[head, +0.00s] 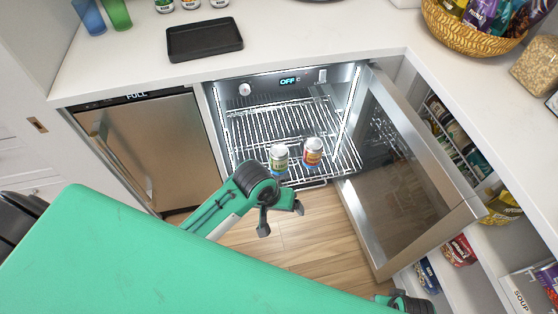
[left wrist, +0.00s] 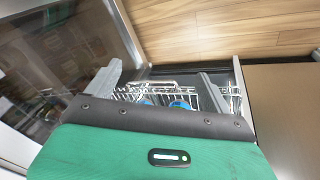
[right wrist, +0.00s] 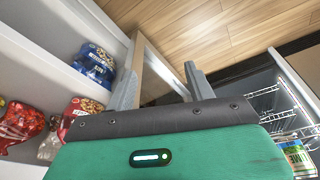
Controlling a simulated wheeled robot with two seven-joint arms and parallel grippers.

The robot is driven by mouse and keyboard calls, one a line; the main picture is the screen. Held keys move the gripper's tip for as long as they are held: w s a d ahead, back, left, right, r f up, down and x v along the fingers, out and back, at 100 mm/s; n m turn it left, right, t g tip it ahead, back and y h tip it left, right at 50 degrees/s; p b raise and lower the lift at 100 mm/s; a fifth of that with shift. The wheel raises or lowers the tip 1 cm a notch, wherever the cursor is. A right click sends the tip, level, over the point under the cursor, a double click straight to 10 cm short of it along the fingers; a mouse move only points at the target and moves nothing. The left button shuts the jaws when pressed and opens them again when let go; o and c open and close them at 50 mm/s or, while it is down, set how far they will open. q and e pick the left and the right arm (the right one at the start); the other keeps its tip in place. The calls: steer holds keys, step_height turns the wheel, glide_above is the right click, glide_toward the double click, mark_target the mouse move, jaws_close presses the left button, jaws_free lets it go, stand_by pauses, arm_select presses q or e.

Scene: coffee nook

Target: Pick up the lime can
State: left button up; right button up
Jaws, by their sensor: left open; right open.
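The lime can (head: 279,158), with a green and yellow label, stands upright on the wire rack of the open fridge. An orange-red can (head: 313,152) stands just right of it. My left gripper (head: 282,218) is open and empty in front of the cans, apart from them. In the left wrist view, blue can parts show low between the open fingers (left wrist: 160,82), mostly hidden by the gripper body. My right gripper (right wrist: 163,78) is open and empty near the shelves and fridge door; only a bit shows at the head view's bottom edge. A green-labelled can (right wrist: 297,155) shows at the right wrist view's right edge.
The glass fridge door (head: 400,190) stands open on the right. The wire rack (head: 275,125) is otherwise bare. A steel appliance (head: 155,150) is left of the fridge. A black tray (head: 205,38) and a snack basket (head: 470,35) are on the counter. Open shelves hold packets at right.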

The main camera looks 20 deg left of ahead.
arm_select(q)
steer(key=w+n+g, duration=0.1)
steer(key=w+n, duration=0.2)
steer(key=w, duration=0.4)
step_height(320, 180, up, 6)
steer(key=n+g+y, duration=0.1)
steer(key=n+y, duration=0.2)
steer(key=n, duration=0.6)
glide_above(277, 148)
step_height(277, 148, down, 8)
steer(key=shift+f+b, duration=0.25)
steer(key=shift+b, duration=0.05)
steer(key=f, duration=0.5)
steer(key=shift+d, duration=0.4)
steer(key=shift+s+f, duration=0.1)
steer(key=shift+f, duration=0.05)
steer(key=c, duration=1.3)
steer(key=shift+c, duration=0.3)
arm_select(e)
steer(key=s+f, duration=0.4)
steer(key=f, duration=0.7)
steer(key=s+f+g, duration=0.1)
steer(key=s+f, duration=0.2)
steer(key=f, duration=0.8)
steer(key=shift+s+d, duration=0.3)
steer(key=shift+s, duration=0.05)
arm_select(q)
steer(key=shift+r, duration=0.2)
